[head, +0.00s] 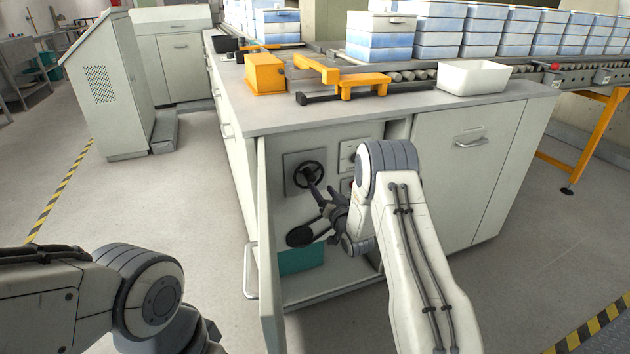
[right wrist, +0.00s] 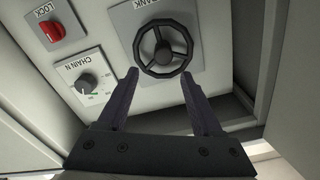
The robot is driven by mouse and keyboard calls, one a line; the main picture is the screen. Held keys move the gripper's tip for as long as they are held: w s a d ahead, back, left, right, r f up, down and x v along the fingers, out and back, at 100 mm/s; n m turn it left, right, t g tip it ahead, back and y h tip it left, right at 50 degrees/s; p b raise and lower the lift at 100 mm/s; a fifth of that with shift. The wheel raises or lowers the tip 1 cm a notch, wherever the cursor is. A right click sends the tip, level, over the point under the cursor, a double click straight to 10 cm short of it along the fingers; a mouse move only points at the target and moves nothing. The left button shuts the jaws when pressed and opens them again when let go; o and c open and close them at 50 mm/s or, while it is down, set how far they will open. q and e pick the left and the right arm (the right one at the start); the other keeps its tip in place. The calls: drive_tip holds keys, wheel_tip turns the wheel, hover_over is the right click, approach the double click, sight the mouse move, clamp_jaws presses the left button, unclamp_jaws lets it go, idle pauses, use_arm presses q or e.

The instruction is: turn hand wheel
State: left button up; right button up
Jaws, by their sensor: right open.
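The hand wheel (head: 308,174) is a black spoked ring on a grey plate inside the open cabinet. It also shows at the top middle of the right wrist view (right wrist: 163,48). My right gripper (right wrist: 159,74) is open, its two dark fingers pointing at the wheel, one tip at each side of its lower part. Nothing is held, and I cannot tell whether the fingers touch the rim. In the head view its dark jaws are seen in front of the panel. My left arm is at the bottom left; only dark parts near its end show, and its jaws cannot be made out.
A red lock knob (right wrist: 52,31) and a chain dial (right wrist: 88,84) sit left of the wheel in the wrist view. The open cabinet door (head: 265,255) stands left of my right arm. A teal box (head: 301,260) lies in the cabinet. The counter (head: 265,118) is above.

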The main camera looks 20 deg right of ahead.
sight(312, 178)
drive_tip(key=w, duration=0.4)
drive_tip(key=w+a+b, duration=0.1)
drive_tip(key=w, duration=0.1)
drive_tip(key=shift+w, duration=0.35)
drive_tip(key=shift+d, duration=0.1)
clamp_jaws()
drive_tip(key=shift+d, duration=0.15)
